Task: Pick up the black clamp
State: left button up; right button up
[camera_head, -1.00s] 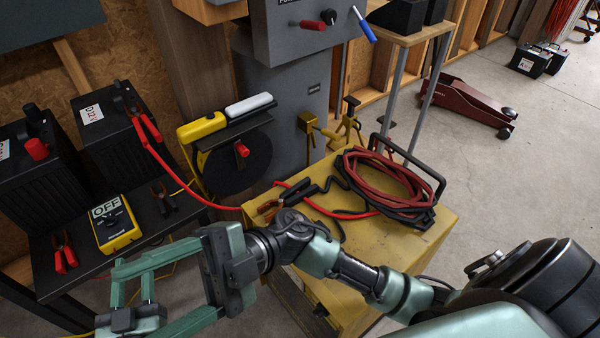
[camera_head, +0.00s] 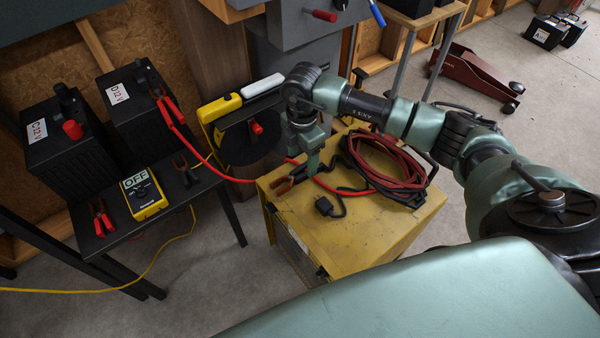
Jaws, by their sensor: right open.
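A black clamp with copper-coloured jaws (camera_head: 284,185) lies on top of the yellow cabinet (camera_head: 385,220), near its back left edge. My right gripper (camera_head: 312,170) points down over this clamp and hides part of it. It is open, and I cannot tell whether its fingers touch the clamp or straddle it. A smaller black clamp (camera_head: 184,170) lies on the dark side table by the yellow meter. My left gripper is out of view.
Red and black cables (camera_head: 385,165) lie coiled on the cabinet beside my right gripper, with a black plug (camera_head: 323,206) in front. The dark table (camera_head: 110,235) at left holds two batteries, a yellow meter (camera_head: 144,194) and red clamps (camera_head: 102,218).

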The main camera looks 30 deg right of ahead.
aim_at(302, 168)
notch_tip(302, 168, down, 5)
jog(key=shift+r, duration=0.2)
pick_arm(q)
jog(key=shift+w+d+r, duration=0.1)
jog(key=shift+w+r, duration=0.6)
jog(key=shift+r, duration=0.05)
pick_arm(e)
jog(key=shift+c, duration=0.4)
grip_shut()
jog(key=shift+r, duration=0.1)
